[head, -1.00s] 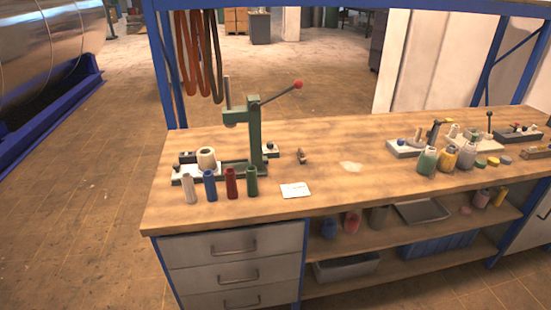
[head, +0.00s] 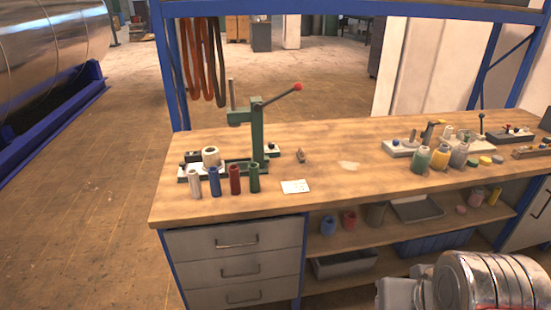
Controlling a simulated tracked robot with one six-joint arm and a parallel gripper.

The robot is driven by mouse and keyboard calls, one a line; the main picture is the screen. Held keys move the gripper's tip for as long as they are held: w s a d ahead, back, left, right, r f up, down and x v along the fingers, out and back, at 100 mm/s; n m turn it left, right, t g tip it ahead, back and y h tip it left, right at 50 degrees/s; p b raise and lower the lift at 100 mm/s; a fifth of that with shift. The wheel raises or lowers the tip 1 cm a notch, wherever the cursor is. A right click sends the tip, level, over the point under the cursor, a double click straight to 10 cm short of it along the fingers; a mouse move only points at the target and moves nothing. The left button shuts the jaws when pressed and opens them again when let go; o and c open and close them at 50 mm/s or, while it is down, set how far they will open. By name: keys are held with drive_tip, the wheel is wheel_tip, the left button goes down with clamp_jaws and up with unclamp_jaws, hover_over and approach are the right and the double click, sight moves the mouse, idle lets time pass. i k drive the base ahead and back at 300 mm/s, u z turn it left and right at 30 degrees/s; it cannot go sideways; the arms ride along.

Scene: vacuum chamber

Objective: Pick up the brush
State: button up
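I cannot make out the brush for certain. A small brown object (head: 301,155) stands on the wooden workbench (head: 330,140), right of the green lever press (head: 257,130); it is too small to identify. A low brown wooden piece (head: 532,152) lies at the bench's right end and could be a brush. A shiny ribbed metal part of my arm shows at the bottom right, in front of the bench. My gripper itself cannot be seen.
White, blue, red and green bottles (head: 235,180) line the bench's left front, beside a white card (head: 296,186). Several jars (head: 440,158) and small fixtures crowd the right. The bench middle is mostly clear. Drawers (head: 235,265) and shelves (head: 400,210) lie below.

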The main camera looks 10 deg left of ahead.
sight(301, 158)
drive_tip(key=u, duration=1.2)
drive_tip(key=i, duration=1.5)
drive_tip(key=u, duration=0.05)
